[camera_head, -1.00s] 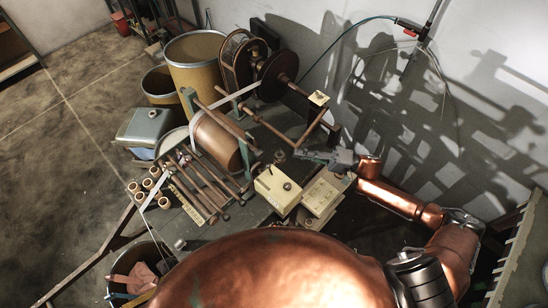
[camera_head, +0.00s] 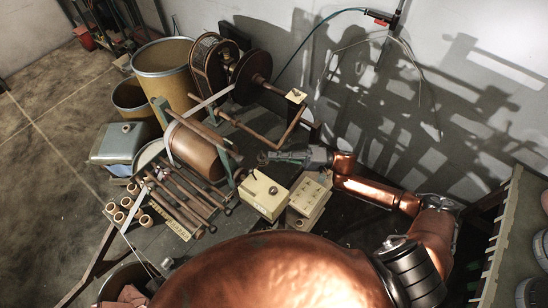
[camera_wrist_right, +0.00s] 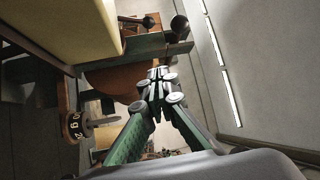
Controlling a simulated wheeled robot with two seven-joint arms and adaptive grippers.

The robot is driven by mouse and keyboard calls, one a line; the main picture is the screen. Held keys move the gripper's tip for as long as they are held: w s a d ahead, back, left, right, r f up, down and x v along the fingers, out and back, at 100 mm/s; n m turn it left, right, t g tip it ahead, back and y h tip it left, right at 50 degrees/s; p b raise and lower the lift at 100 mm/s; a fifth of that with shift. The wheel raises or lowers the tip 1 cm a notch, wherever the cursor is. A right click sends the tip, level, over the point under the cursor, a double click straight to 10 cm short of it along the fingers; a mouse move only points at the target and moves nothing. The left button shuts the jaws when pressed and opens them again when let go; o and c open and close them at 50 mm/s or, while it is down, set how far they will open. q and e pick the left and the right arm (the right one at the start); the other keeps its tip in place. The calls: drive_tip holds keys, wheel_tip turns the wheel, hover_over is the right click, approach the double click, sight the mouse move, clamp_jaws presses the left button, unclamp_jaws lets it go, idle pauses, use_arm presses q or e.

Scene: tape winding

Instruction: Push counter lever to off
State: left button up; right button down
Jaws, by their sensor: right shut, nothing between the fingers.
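My right gripper (camera_head: 268,158) reaches in from the right, just behind the cream boxes. In the wrist view its green fingers (camera_wrist_right: 158,78) are shut together with nothing between them. Two dark ball-tipped levers show there, a larger one (camera_wrist_right: 180,26) and a smaller one (camera_wrist_right: 148,22), ahead of the fingertips and apart from them. I cannot tell which is the counter lever, or its on or off side. A dark numbered dial (camera_wrist_right: 76,126) shows at the left of the wrist view. My left gripper is not in view.
A cream box with a knob (camera_head: 264,196) and a second cream box (camera_head: 309,201) stand near the forearm. A brown drum (camera_head: 195,152) and several rods (camera_head: 182,190) lie left. A crank bar (camera_head: 290,125) is behind the gripper. The wall (camera_head: 460,60) is at the right.

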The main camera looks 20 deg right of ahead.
drive_tip(key=a+p, duration=0.1)
drive_tip(key=a, duration=0.1)
drive_tip(key=a+p, duration=0.1)
drive_tip(key=a, duration=0.1)
drive_tip(key=a+r+p, duration=0.1)
drive_tip(key=a, duration=0.2)
drive_tip(key=shift+s, duration=0.4)
drive_tip(key=shift+s+f, duration=0.15)
drive_tip(key=shift+s, duration=0.3)
drive_tip(key=shift+w+f, duration=0.1)
